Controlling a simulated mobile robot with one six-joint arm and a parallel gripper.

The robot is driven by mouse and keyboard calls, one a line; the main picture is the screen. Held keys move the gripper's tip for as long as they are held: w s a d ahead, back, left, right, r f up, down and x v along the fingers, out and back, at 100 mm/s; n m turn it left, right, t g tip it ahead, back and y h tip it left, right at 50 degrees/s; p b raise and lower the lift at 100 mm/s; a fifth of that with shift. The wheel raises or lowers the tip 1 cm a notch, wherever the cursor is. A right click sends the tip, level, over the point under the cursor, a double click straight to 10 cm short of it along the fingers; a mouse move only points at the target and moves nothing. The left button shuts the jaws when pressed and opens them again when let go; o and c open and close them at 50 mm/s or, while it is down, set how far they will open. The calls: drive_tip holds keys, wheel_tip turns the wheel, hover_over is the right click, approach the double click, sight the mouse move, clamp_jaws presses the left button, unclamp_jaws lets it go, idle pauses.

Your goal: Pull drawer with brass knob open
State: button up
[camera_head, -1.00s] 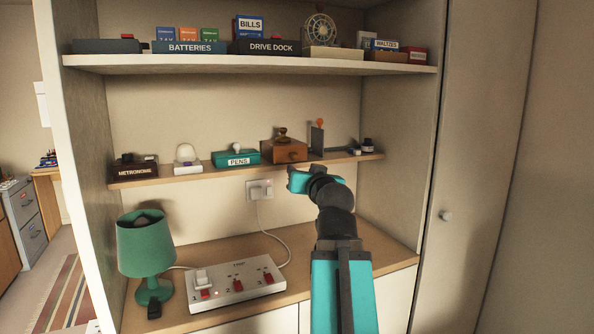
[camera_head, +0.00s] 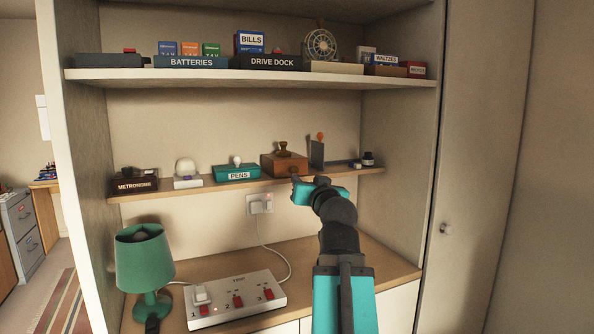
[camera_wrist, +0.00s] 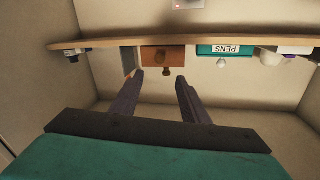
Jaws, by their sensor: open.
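A brown wooden box (camera_head: 284,164) with a turned handle (camera_head: 283,149) on top stands on the middle shelf. Its front faces me; a small knob there is too small and partly covered to make out clearly. My gripper (camera_head: 297,181) is just in front of and slightly below the box's front in the head view. In the wrist view, which is upside down, my open gripper (camera_wrist: 160,79) has its two fingers apart, with the box (camera_wrist: 160,54) and its handle (camera_wrist: 166,71) beyond the gap. The fingers hold nothing.
A teal PENS box (camera_head: 237,173) stands left of the wooden box. A dark upright plate (camera_head: 317,153) and a small bottle (camera_head: 368,159) are to its right. The upper shelf (camera_head: 250,77) overhangs. A green lamp (camera_head: 143,260) and a switch strip (camera_head: 235,299) are below.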

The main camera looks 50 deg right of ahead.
sight(296, 171)
drive_tip(key=shift+p+x, duration=4.2)
drive_tip(key=shift+x, duration=2.3)
drive_tip(key=shift+c, duration=0.3)
clamp_jaws()
